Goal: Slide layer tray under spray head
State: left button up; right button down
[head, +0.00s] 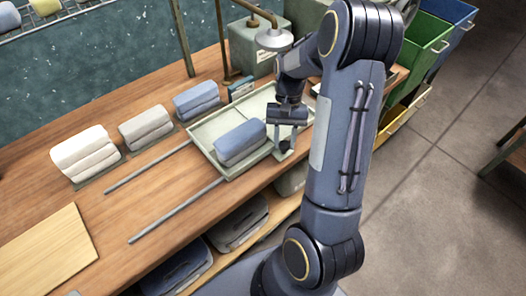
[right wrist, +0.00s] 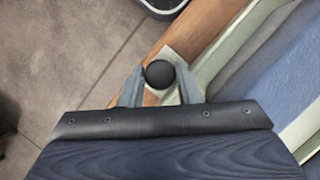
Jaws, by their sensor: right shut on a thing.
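The pale green layer tray (head: 222,123) lies on the wooden bench with a folded blue layer (head: 240,142) on it. My right gripper (head: 284,148) is at the tray's near right side. In the right wrist view its fingers are shut on a black ball knob (right wrist: 160,74) on a pale bracket beside the tray rim (right wrist: 235,62). The spray head (head: 275,39) hangs from a brass pipe above the tray's back right end. The blue layer sits left of and nearer than the head. My right arm hides the tray's right end. My left gripper is out of view.
Two grey rails (head: 175,210) run left from the tray. Folded blue (head: 197,101), grey (head: 146,127) and white (head: 85,153) stacks stand behind them. A green box (head: 252,45) stands behind the spray head. Green (head: 428,48) and yellow (head: 402,118) bins are at right.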

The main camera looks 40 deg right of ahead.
jog(key=d, duration=0.8)
jog(key=shift+w+r, duration=0.1)
jog(key=shift+w, duration=0.1)
jog(key=c, duration=1.4)
grip_release()
jog(key=shift+d, duration=0.15)
jog(key=shift+o, duration=0.2)
jog(key=v, duration=0.7)
jog(key=shift+r, duration=0.35)
